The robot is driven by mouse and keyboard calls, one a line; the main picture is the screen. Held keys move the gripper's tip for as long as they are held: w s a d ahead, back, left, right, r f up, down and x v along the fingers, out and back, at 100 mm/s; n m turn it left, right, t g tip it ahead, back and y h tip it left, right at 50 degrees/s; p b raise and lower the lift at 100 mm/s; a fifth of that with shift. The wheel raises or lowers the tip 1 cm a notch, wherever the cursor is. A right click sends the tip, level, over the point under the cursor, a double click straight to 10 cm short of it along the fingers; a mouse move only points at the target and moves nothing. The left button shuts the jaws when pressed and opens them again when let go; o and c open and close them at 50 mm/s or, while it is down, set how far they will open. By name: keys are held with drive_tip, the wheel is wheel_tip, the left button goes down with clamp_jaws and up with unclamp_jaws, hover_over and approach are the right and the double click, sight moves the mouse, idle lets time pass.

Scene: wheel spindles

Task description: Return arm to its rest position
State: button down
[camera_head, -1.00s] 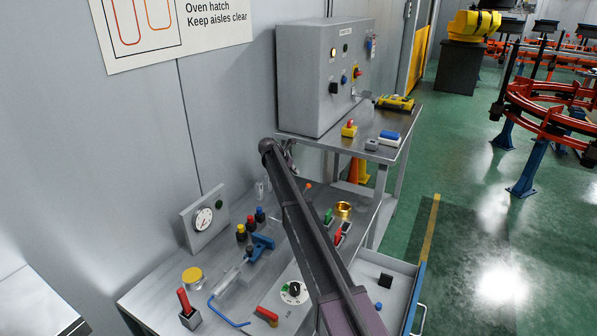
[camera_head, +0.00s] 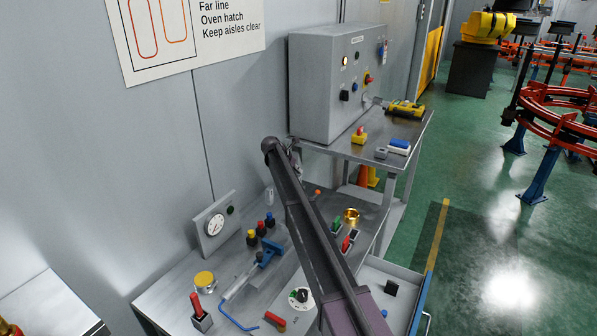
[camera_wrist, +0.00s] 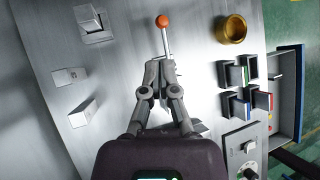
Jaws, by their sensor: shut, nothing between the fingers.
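My dark arm (camera_head: 312,232) reaches up and away over the metal bench in the head view. My gripper (camera_head: 297,150) is at its far end, small and partly hidden there. In the wrist view my gripper (camera_wrist: 161,62) points at the bench panel, its fingers drawn together with nothing between them. A lever with an orange knob (camera_wrist: 162,21) stands just beyond the fingertips. I cannot tell whether they touch it.
The bench (camera_head: 165,290) carries a gauge (camera_head: 216,224), coloured buttons, a blue-handled clamp (camera_head: 270,252), a brass ring (camera_head: 351,215) and rocker switches. A grey control box (camera_head: 325,85) stands on a farther table. An open drawer (camera_head: 405,280) is at right.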

drive_tip(key=s+d+m+g+y+p, duration=0.1)
drive_tip(key=s+d+m, duration=0.4)
drive_tip(key=s, duration=0.4)
drive_tip(key=s+d+f+m+g+y, duration=0.1)
drive_tip(key=s+d+m, duration=0.35)
drive_tip(key=s, duration=0.45)
drive_tip(key=s+d+m+g+y+p, duration=0.1)
drive_tip(key=s+d+m, duration=0.35)
drive_tip(key=s, duration=0.45)
drive_tip(key=s+d+m+y+p, duration=0.1)
drive_tip(key=s+m, duration=0.6)
drive_tip(key=s, duration=0.7)
drive_tip(key=s+d+m+g+y+p, duration=0.1)
drive_tip(key=s+d+m, duration=0.4)
drive_tip(key=s, duration=0.9)
drive_tip(key=m+y, duration=0.1)
drive_tip(key=m, duration=0.2)
drive_tip(key=shift+d+r+y, duration=0.15)
drive_tip(key=shift+r+y, duration=0.2)
drive_tip(key=shift+y, duration=0.05)
drive_tip(key=shift+s, duration=0.1)
